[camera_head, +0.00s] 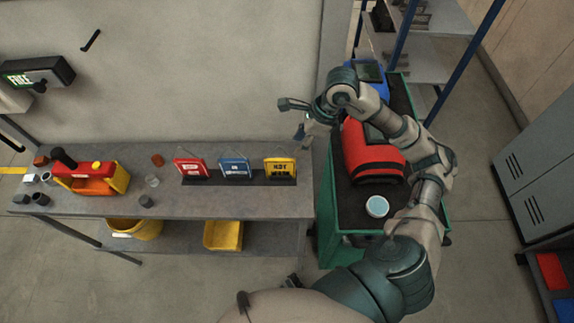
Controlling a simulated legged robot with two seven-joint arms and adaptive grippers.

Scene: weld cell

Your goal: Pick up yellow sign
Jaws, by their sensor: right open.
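The yellow sign (280,168), with dark lettering, stands at the right end of a dark strip on the grey workbench. A blue sign (235,169) and a red sign (190,168) stand to its left in the same row. My right gripper (292,119) is open and empty. It shows above the yellow sign in the picture, apart from it, against the wall near the bench's right end. My left gripper is not in view.
The grey workbench (225,201) also holds a red and yellow toolbox (92,177) and several small cups at left. A green cart (327,222) with a red bag (370,152) and a round white-rimmed container (377,206) stands right of the bench. Yellow bins (222,236) sit below.

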